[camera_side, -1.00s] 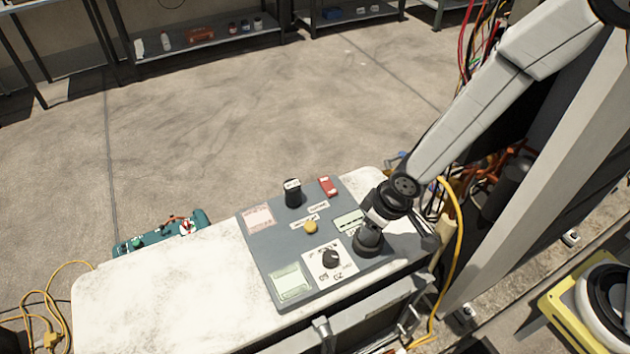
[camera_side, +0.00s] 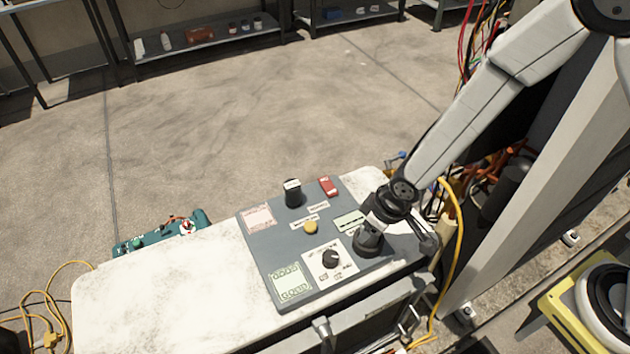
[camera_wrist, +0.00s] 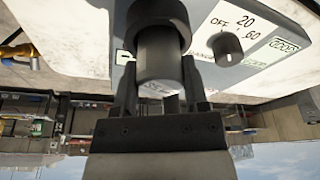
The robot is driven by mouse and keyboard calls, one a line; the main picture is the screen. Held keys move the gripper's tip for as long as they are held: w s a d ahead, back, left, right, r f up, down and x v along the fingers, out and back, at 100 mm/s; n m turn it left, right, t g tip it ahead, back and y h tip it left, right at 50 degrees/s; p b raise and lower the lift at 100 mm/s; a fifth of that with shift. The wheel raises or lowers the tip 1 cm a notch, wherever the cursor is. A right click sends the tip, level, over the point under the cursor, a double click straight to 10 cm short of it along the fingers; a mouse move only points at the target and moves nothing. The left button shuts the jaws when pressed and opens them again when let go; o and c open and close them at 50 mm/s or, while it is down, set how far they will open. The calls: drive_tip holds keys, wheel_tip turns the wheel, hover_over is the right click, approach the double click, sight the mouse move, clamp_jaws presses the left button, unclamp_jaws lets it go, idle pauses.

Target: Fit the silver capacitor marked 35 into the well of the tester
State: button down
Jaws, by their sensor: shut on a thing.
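My gripper (camera_side: 366,236) is low over the right part of the grey tester (camera_side: 275,240). In the wrist view my gripper (camera_wrist: 158,88) is shut on a grey cylinder, the capacitor (camera_wrist: 160,55), which looks dark in shadow. Its mark cannot be read. The capacitor's far end meets a black round collar, the well (camera_wrist: 150,14), and appears to be inside it; the depth is hidden. In the side view the gripper hides the capacitor.
The tester has a black dial (camera_side: 331,258), a yellow button (camera_side: 310,227), a red switch (camera_side: 328,186), a display (camera_side: 291,284) and an upright black piece (camera_side: 292,193). The pale bench top (camera_side: 150,290) is clear at left. A yellow cable (camera_side: 456,240) hangs at right.

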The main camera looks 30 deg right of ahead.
drive_tip(key=shift+f, duration=0.45)
idle(0.3)
unclamp_jaws()
drive_tip(key=shift+r, duration=0.1)
drive_tip(key=shift+v, duration=3.75)
drive_tip(key=shift+d+r, duration=0.1)
drive_tip(key=s+d+r+m, duration=0.1)
drive_tip(key=d+r, duration=0.1)
drive_tip(key=d, duration=0.3)
drive_tip(key=s+d+r+m+h, duration=0.1)
drive_tip(key=s+d+r+m, duration=0.1)
drive_tip(key=d, duration=0.4)
drive_tip(key=s+d+r+m, duration=0.2)
drive_tip(key=d, duration=0.3)
drive_tip(key=shift+s+d+r, duration=0.15)
drive_tip(key=shift+d+r, duration=0.1)
drive_tip(key=shift+r, duration=0.15)
